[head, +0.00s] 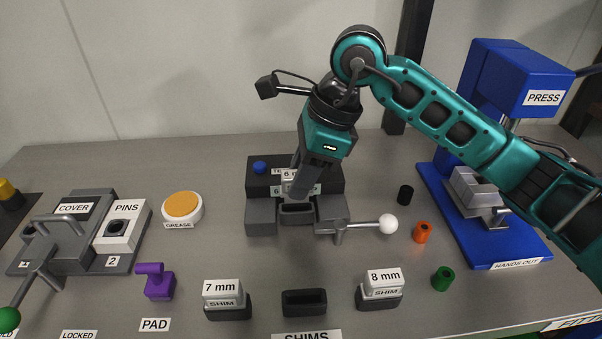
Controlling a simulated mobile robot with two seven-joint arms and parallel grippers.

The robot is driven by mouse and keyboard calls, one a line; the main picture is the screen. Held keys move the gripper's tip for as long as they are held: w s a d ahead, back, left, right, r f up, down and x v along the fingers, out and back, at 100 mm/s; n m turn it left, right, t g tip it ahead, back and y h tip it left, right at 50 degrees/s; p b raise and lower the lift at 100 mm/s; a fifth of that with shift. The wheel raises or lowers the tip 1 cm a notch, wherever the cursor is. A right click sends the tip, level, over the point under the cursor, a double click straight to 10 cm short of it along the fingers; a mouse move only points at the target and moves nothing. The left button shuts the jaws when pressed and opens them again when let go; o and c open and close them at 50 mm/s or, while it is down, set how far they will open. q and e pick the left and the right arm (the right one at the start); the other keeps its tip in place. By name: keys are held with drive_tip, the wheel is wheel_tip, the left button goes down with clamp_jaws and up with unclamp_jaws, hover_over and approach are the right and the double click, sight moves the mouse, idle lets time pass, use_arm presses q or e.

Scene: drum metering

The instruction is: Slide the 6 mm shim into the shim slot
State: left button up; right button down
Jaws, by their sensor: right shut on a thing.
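My right gripper (304,190) points down over the grey block fixture in the middle of the bench and is shut on the 6 mm shim (290,173). The shim is white with a "6 mm" label and is partly hidden by my fingers. The shim slot (297,208) is a dark opening in the fixture just below the fingertips. I cannot tell whether the shim touches the fixture. My left gripper is not in view.
The 7 mm shim (222,291) and 8 mm shim (383,282) stand in holders at the front, with an empty holder (304,303) between them. A white-knobbed lever (362,227) sticks out right of the slot. A blue press (500,110) stands at the right.

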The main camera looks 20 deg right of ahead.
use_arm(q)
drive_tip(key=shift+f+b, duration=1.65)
use_arm(e)
drive_tip(key=shift+f, duration=1.7)
drive_tip(key=c, duration=0.8)
unclamp_jaws()
drive_tip(key=shift+r, duration=0.15)
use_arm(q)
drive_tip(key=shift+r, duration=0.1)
use_arm(e)
drive_tip(key=shift+w+r, duration=0.1)
drive_tip(key=shift+d+r+p, duration=0.15)
drive_tip(key=shift+r+p, duration=0.2)
drive_tip(key=shift+r, duration=0.1)
use_arm(q)
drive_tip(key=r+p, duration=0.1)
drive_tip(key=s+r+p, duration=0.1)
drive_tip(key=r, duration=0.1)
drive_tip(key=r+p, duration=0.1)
drive_tip(key=p, duration=0.1)
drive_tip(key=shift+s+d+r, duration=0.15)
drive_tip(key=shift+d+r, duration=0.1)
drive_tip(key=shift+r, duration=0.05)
use_arm(e)
drive_tip(key=v, duration=0.6)
drive_tip(key=shift+s+d+r, duration=0.2)
drive_tip(key=shift+s+r, duration=0.1)
drive_tip(key=shift+s, duration=0.05)
